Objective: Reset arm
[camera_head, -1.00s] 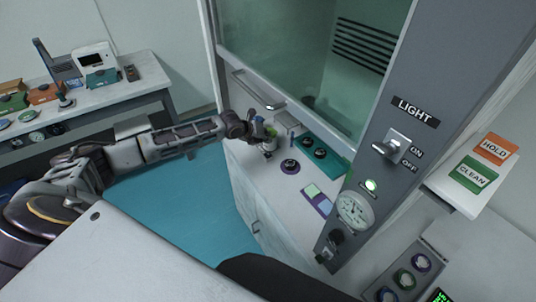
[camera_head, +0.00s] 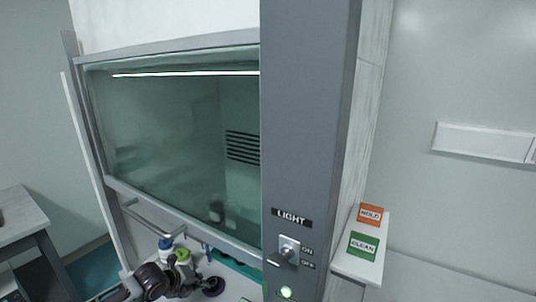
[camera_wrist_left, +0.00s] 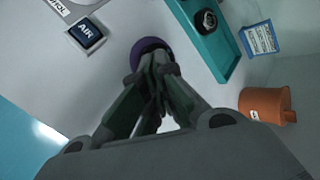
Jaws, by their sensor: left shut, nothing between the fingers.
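My left gripper (camera_wrist_left: 155,62) is shut and empty in the left wrist view. Its fingertips overlap a purple round piece (camera_wrist_left: 148,45) on the white worktop; I cannot tell whether they touch it. In the head view my left gripper (camera_head: 178,279) is low at the bottom, in front of the fume hood and close to the bottles, with much of the arm cut off by the frame. My right gripper is not in view.
The hood has a glass sash (camera_head: 165,130) and a handle bar (camera_head: 150,220). A blue-capped bottle (camera_head: 165,244) and a teal tray (camera_wrist_left: 222,60) are near the gripper. An orange cup (camera_wrist_left: 265,104) and AIR block (camera_wrist_left: 87,35) flank it. A LIGHT switch (camera_head: 288,250) is on the grey post.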

